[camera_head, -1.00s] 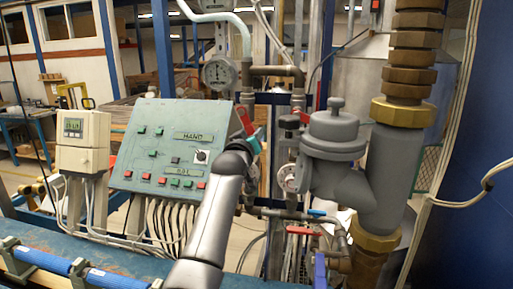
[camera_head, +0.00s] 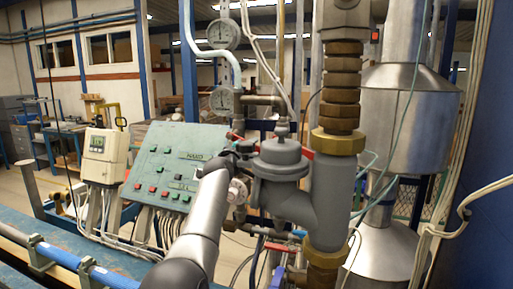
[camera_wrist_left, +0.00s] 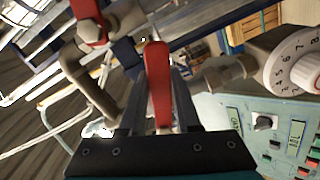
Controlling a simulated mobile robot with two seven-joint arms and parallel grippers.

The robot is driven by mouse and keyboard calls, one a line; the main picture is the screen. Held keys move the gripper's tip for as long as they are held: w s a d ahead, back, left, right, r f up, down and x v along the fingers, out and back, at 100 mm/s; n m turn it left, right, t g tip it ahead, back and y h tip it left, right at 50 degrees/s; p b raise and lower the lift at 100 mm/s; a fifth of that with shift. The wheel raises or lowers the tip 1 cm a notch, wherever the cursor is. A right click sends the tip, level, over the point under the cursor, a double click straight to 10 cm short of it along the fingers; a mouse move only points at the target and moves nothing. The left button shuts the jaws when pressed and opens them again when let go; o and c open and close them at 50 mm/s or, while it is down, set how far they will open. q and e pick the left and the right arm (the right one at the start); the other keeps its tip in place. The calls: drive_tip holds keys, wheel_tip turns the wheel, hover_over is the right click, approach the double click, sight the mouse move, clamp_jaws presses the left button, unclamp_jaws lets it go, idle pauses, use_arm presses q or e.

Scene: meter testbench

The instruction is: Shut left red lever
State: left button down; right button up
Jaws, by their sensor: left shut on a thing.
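The left red lever (camera_wrist_left: 158,80) stands between the two dark fingers of my left gripper (camera_wrist_left: 160,105) in the left wrist view, and the fingers are closed on it. In the head view my left arm reaches up from the bottom to the pipework, with the gripper (camera_head: 243,150) just left of the grey meter body. The lever is mostly hidden there behind the gripper and wrist. My right gripper is not in view.
A grey meter body (camera_head: 280,165) stands close right of my gripper. A green control panel (camera_head: 170,165) is to the left. Another red lever (camera_head: 275,247) sits on the lower pipe. In the wrist view a numbered white dial (camera_wrist_left: 298,65) and a second red handle (camera_wrist_left: 88,30) flank the fingers.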

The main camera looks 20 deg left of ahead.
use_arm(q)
drive_tip(key=shift+d+r+n, duration=0.1)
drive_tip(key=shift+r+n, duration=0.15)
drive_tip(key=shift+n, duration=0.05)
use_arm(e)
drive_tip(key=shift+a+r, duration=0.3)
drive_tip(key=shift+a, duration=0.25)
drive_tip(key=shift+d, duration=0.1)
use_arm(q)
drive_tip(key=c, duration=0.6)
unclamp_jaws()
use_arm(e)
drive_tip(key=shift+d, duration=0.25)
use_arm(q)
drive_tip(key=shift+s, duration=0.15)
drive_tip(key=shift+s, duration=3.6)
